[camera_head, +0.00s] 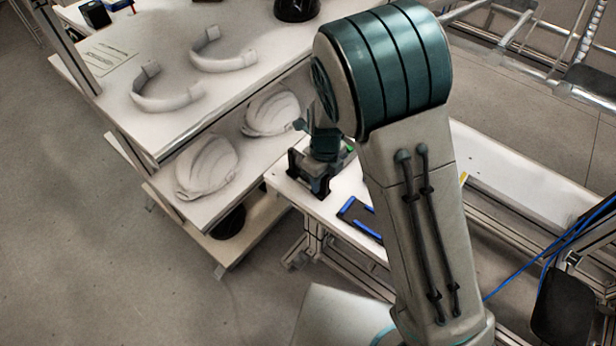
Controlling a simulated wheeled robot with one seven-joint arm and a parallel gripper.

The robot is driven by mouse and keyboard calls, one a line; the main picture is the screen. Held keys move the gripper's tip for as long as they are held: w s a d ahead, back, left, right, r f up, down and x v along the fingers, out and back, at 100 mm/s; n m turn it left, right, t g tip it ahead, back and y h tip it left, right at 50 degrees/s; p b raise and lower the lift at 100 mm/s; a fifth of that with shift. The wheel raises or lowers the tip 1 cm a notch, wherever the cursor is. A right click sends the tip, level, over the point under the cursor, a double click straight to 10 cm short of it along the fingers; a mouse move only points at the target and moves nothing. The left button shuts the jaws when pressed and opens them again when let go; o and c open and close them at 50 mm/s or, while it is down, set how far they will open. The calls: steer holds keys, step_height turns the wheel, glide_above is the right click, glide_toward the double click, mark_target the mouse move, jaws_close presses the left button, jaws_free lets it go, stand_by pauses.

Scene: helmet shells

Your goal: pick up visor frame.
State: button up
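Two white C-shaped visor frames lie on the upper white shelf. One visor frame (168,103) is nearer the front edge, and the other visor frame (222,66) lies behind it to the right. They are apart from each other, and nothing touches them from above. My gripper (312,180) is small and dark in this view, low and to the right of both frames, by the corner of the white side table. My arm partly covers it, and its fingers are too small and dark to read.
White helmet shells (207,167) and (270,112) sit on the shelf below. The side table (345,187) bears a black and blue tray (360,218). A dark round container (296,9) and a paper sheet (106,60) are on the upper shelf. Blue cables hang at right.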

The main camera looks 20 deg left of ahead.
jaws_close()
steer(key=shift+r, duration=0.2)
